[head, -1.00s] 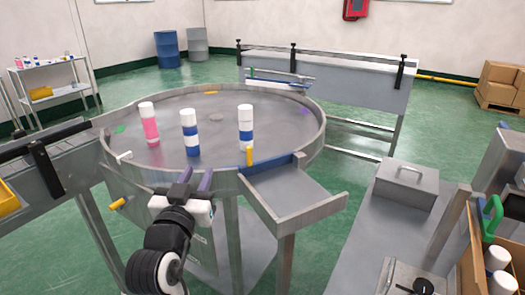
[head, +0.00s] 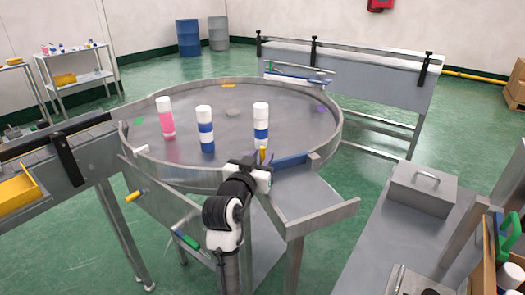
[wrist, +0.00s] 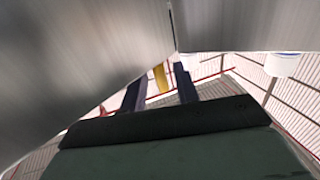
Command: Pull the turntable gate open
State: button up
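The turntable (head: 232,175) is a round grey metal table with a raised rim. Its blue gate (head: 291,161) lies across the rim opening at the head of a grey chute (head: 312,205). The gate's upright yellow handle (head: 263,154) is at its left end. My gripper (head: 262,164) is at this handle and partly hides it. In the wrist view the two dark fingers of my gripper (wrist: 160,93) are apart, with the yellow handle (wrist: 160,78) showing between them and gaps on both sides. Whether either finger touches it cannot be told.
Two blue-and-white cans (head: 206,130) (head: 261,125) and a pink-and-white can (head: 166,120) stand on the turntable. A yellow knob (head: 134,196) and green handle (head: 187,240) are at lower left. A lidded metal box (head: 423,190) stands on the right bench.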

jog(key=shift+x, duration=0.95)
jog(key=shift+c, duration=0.2)
grip_shut()
